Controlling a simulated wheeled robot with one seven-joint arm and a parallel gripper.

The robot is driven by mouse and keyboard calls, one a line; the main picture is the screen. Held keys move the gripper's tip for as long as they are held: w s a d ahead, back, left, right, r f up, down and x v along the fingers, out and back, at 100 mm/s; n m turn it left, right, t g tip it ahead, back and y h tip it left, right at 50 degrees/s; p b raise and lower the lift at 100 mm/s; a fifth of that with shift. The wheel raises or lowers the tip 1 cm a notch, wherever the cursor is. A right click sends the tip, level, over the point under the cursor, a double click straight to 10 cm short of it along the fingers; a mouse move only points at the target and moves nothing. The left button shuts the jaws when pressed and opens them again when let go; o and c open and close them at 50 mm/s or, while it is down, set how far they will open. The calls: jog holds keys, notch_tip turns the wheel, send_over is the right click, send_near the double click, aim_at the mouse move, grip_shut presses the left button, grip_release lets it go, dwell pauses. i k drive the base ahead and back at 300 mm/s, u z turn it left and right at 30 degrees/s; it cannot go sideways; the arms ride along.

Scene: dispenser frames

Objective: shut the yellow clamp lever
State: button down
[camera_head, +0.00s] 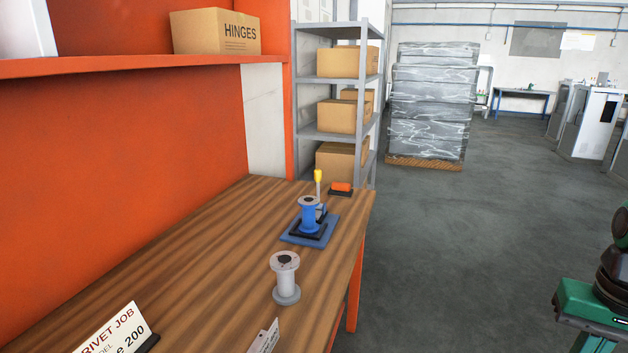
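The yellow clamp lever (318,176) stands upright near the far right end of the wooden workbench (215,245). Its yellow grip tops a pale shaft. A blue spool (308,218) stands in front of it on a dark block on a blue base plate (325,238), and hides most of the lever's lower part and the clamp body. My gripper is not in view.
A grey-white spool (285,278) stands nearer on the bench. An orange block on a dark base (341,188) lies behind the clamp. Signs (115,330) stand at the front. An orange shelf (130,67) overhangs the left. Open floor (440,250) lies right.

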aim_at(317, 171)
jog(key=u, duration=2.35)
jog(key=k, duration=0.75)
jog(key=z, duration=1.25)
jog(key=i, duration=1)
jog(key=z, duration=0.05)
